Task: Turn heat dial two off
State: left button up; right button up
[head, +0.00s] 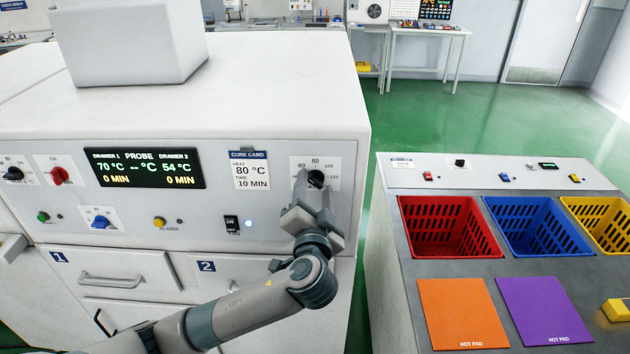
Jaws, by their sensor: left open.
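A dark dial (316,179) sits on a white scale plate (328,165) marked 60, 80 and 100 at the right end of the oven's front panel. My left gripper (311,183) is open at this dial, its fingers around or just in front of it; contact cannot be told. The gripper hides most of the dial, so its pointer setting is not readable. The display (145,168) reads 70 °C for drawer 1 and 54 °C for drawer 2, both 0 MIN. My right gripper is not in view.
The panel also bears a black dial (14,174), a red knob (58,175), a blue knob (101,222), a yellow button (159,223) and a lit rocker switch (231,224). At right, a bench holds red (450,205), blue and yellow bins beside hot pads.

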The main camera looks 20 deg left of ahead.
pick_arm(q)
jog(key=shift+w+a, duration=0.15)
jog(key=shift+w, duration=0.25)
jog(key=c, duration=1.1)
jog(key=shift+f, duration=0.1)
